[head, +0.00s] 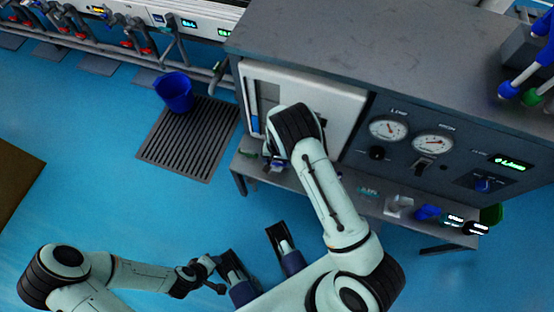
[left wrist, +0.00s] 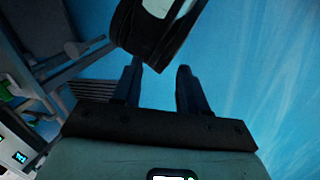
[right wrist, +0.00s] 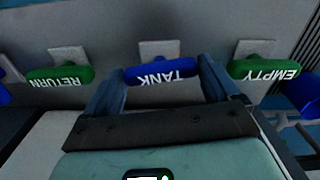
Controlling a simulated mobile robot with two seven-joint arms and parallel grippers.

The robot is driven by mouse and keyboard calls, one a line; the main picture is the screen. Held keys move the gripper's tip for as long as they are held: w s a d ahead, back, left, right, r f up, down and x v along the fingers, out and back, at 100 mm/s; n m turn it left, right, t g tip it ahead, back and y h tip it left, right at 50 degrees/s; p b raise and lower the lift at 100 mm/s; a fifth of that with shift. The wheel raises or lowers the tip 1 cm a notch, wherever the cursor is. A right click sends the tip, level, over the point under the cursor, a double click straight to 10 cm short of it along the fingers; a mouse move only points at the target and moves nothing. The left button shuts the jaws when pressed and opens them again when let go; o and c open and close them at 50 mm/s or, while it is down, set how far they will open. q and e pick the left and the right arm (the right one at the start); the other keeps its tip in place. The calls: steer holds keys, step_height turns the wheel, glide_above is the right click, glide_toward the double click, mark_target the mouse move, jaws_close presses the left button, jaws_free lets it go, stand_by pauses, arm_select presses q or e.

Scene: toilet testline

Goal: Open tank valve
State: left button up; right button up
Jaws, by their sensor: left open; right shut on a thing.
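The tank valve handle is a blue bar lettered TANK (right wrist: 160,74), seen upside down in the right wrist view on a pale square mount. My right gripper (right wrist: 160,82) has one finger at each end of this handle and is shut on it. In the head view my right arm bends down in front of the white-faced cabinet panel (head: 345,105) and hides most of the handle and gripper. My left gripper (left wrist: 157,88) is open and empty, away from the valves; in the head view it is low at the left (head: 213,274).
Green handles lettered RETURN (right wrist: 60,76) and EMPTY (right wrist: 265,70) flank the tank handle closely. The cabinet has gauges (head: 433,143) at the right. A blue bucket (head: 174,92) stands on a floor grate (head: 190,145). The blue floor at the left is mostly clear.

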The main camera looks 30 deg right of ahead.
arm_select(q)
steer(key=shift+w+a+f+b, duration=0.25)
steer(key=shift+w+f+b, duration=0.15)
steer(key=shift+w, duration=0.2)
arm_select(e)
steer(key=n, duration=0.6)
steer(key=shift+n, duration=0.3)
steer(key=o, duration=0.8)
arm_select(q)
steer(key=s+d+r+g+p, duration=0.1)
steer(key=s+d+r+p, duration=0.1)
steer(key=s+r+p, duration=0.1)
steer(key=shift+s+d+r, duration=0.15)
steer(key=shift+s+r, duration=0.3)
steer(key=shift+s, duration=0.55)
arm_select(e)
step_height(320, 180, up, 14)
steer(key=shift+f, duration=0.25)
